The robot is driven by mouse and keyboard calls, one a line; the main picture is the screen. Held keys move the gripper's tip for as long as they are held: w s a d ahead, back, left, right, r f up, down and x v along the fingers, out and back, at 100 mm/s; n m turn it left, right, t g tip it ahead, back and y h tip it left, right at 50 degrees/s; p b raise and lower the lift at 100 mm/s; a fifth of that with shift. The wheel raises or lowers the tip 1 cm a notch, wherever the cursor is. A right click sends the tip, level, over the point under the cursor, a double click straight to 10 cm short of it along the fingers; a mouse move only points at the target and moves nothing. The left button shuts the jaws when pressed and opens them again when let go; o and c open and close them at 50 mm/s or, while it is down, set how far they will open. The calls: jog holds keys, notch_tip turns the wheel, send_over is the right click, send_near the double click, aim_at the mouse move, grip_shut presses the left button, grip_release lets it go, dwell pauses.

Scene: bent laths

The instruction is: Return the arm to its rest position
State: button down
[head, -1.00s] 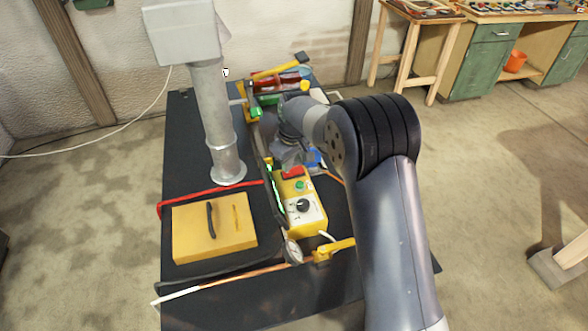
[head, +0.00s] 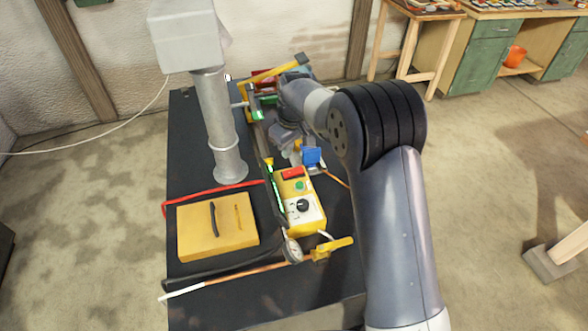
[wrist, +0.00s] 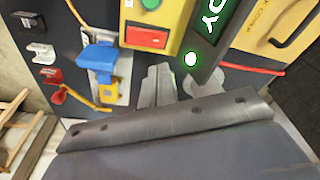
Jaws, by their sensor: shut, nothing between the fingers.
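My gripper (wrist: 158,86) shows in the wrist view as two grey fingers side by side, shut and empty. They lie over the black bench beside the yellow control box (wrist: 158,22). In the head view my arm reaches over the right part of the black bench (head: 192,130), bent at the elbow, with its wrist above the far right part. The fingertips are hard to make out there. The yellow control box (head: 300,212), with a red switch, a green button and a black dial, stands in front of the wrist.
A blue-handled part (head: 312,156) is close to my wrist; it also shows in the wrist view (wrist: 100,58). A grey column (head: 218,125) rises from the bench. A yellow board (head: 218,235) and a copper pipe (head: 245,273) with a gauge lie nearer.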

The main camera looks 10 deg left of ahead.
aim_at(287, 173)
jog(key=shift+f, duration=0.1)
notch_tip(287, 173, down, 7)
jog(key=b, duration=0.4)
jog(key=shift+b, duration=0.35)
jog(key=shift+r, duration=0.2)
